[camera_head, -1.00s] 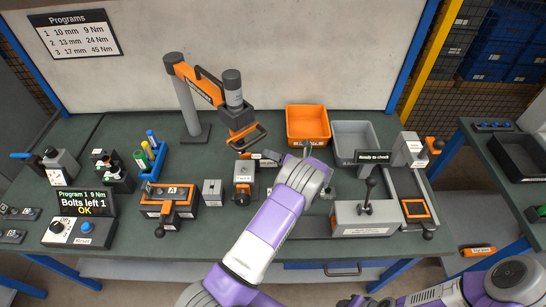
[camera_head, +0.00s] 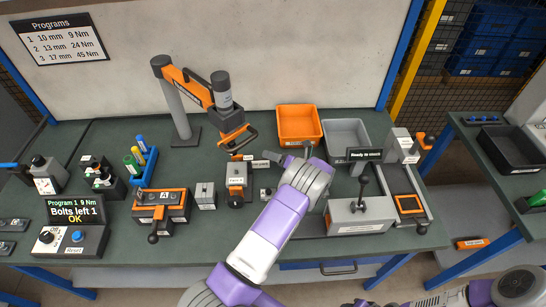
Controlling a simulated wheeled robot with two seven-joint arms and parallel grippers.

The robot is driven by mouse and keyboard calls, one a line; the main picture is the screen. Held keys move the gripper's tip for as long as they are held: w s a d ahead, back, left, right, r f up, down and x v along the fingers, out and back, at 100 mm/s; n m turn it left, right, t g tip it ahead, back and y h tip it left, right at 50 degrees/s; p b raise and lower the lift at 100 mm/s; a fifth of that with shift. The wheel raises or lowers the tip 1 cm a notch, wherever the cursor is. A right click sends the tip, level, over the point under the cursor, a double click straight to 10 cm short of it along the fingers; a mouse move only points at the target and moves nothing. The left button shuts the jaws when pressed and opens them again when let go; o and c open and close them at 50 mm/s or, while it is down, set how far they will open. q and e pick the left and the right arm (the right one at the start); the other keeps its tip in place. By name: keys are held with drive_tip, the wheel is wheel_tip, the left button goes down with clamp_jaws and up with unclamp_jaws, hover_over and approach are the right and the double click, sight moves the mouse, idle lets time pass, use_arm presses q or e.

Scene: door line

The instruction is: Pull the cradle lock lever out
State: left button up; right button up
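An orange-and-black fixture marked A (camera_head: 161,204) stands on the bench at left of centre, with a black-knobbed lever (camera_head: 153,238) at its front. A smaller orange-and-grey block (camera_head: 237,177) also has a dark knob at its front. I cannot tell for sure which part is the cradle lock lever. My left gripper (camera_head: 304,152) is over the bench in front of the orange bin, right of both fixtures and apart from their knobs. Its fingers are small and partly hidden by its own body. My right arm is low at the right; its end (camera_head: 362,302) is cut by the bottom edge.
An orange bin (camera_head: 299,126) and a grey bin (camera_head: 346,136) stand behind my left gripper. A grey box with an upright black lever (camera_head: 364,188) and a "Ready" display are at right. An orange-and-grey tool arm (camera_head: 190,88) stands at the back. A program display (camera_head: 76,210) is at left.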

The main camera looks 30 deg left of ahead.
use_arm(q)
drive_tip(key=shift+s+a+r, duration=0.1)
drive_tip(key=v, duration=0.7)
drive_tip(key=shift+d, duration=0.35)
